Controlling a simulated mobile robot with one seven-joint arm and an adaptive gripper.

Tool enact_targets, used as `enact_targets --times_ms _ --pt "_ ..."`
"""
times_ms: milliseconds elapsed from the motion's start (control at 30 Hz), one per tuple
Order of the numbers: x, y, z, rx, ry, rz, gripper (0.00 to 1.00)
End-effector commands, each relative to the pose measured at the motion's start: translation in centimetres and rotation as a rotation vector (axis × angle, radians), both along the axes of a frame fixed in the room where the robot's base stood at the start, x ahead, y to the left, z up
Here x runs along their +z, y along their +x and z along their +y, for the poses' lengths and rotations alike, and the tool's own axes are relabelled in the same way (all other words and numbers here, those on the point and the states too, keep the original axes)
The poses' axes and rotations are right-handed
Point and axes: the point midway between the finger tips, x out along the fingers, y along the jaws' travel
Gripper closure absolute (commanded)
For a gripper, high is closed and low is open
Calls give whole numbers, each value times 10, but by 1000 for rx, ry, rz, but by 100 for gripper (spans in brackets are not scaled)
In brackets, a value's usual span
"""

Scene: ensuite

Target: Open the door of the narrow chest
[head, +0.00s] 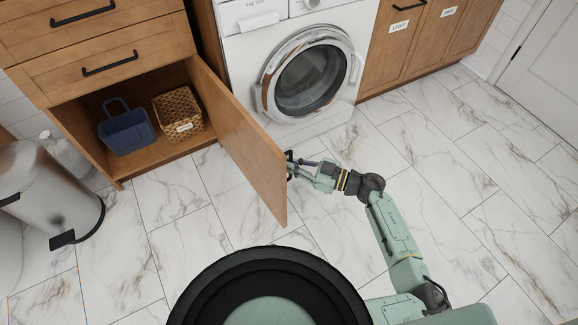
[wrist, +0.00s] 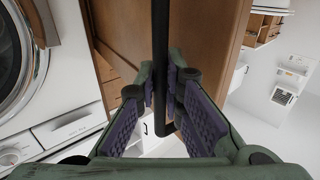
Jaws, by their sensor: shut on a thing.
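The narrow wooden chest (head: 52,93) stands at the left in the head view, with drawers above and a door below. Its door (head: 240,135) is swung wide open, its free edge toward me. My gripper (head: 291,166) is at the door's outer face near that edge. In the wrist view its purple-padded fingers (wrist: 163,105) are shut on the black bar handle (wrist: 161,60) of the door (wrist: 205,40). The handle is mostly hidden behind the door in the head view. A blue bin (head: 127,132) and a wicker basket (head: 178,112) sit inside the chest.
A white washing machine (head: 250,60) stands right of the chest, behind the open door. A metal pedal bin (head: 50,195) and white bottles (head: 66,155) stand at the left. The marble-tiled floor (head: 450,170) is clear to the right.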

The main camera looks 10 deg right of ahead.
Motion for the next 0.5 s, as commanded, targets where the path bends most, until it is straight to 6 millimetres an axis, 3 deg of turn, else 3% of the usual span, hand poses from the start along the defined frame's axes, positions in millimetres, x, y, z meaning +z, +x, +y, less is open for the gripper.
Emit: enact_targets --times_ms 400,433,500 --pt "-1 1 1 3 -1 1 100" --pt "-1 1 1 3 -1 1 91" --pt "-1 1 1 3 -1 1 86"
